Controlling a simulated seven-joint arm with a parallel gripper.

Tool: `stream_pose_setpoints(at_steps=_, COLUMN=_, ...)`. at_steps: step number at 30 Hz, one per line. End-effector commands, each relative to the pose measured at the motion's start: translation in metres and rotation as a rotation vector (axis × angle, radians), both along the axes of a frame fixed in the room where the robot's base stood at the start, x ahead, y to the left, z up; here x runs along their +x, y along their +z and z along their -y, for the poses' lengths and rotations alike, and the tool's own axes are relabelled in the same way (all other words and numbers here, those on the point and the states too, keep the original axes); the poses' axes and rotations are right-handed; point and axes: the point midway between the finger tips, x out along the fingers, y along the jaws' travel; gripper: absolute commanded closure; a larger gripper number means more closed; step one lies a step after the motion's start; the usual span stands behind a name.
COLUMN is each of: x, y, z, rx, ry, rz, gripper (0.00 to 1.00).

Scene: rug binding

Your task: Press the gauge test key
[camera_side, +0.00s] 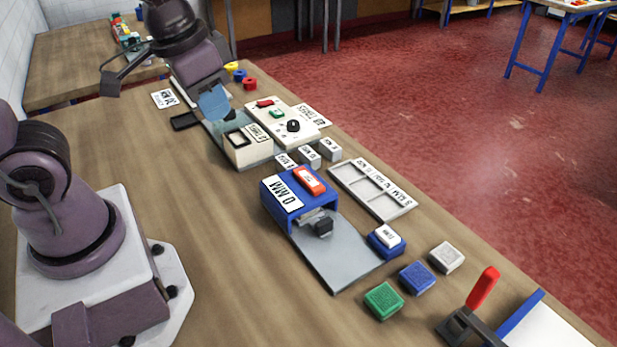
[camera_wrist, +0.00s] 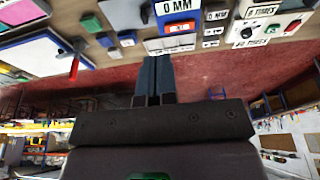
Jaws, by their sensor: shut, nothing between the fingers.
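The gauge (camera_side: 275,204) is a blue block with a white display reading "0 MM" and a red-orange key (camera_side: 310,180) on its top. It stands at the back end of a grey plate. In the wrist view the gauge's display (camera_wrist: 178,6) and the red key (camera_wrist: 178,28) show at the top, beyond my fingertips. My gripper (camera_side: 215,108) is up over the far end of the bench, above the cream box, apart from the gauge and its key. In the wrist view my gripper (camera_wrist: 155,62) has its fingers together, with nothing between them.
A white control panel (camera_side: 278,132) with red and green keys and a black knob is beside my gripper. A cream box (camera_side: 247,155) stands just below it. A sectioned tray (camera_side: 350,180), coloured blocks and a red-handled lever (camera_side: 483,288) lie right of the gauge. Bench left of it is clear.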

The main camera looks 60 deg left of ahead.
Motion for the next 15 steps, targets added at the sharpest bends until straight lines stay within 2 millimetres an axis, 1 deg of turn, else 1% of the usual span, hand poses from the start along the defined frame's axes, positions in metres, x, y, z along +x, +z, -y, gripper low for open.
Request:
stream_pose_setpoints(at_steps=1, x=0.010, y=-0.013, z=-0.001, rx=0.005, ry=-0.015, rz=-0.021, gripper=1.00)
stream_pose_setpoints(at_steps=8, x=0.057, y=-0.065, z=-0.010, rx=0.053, ry=-0.129, rz=0.000, gripper=1.00)
stream_pose_setpoints(at_steps=15, x=0.109, y=-0.125, z=-0.021, rx=0.161, ry=-0.318, rz=0.125, gripper=1.00)
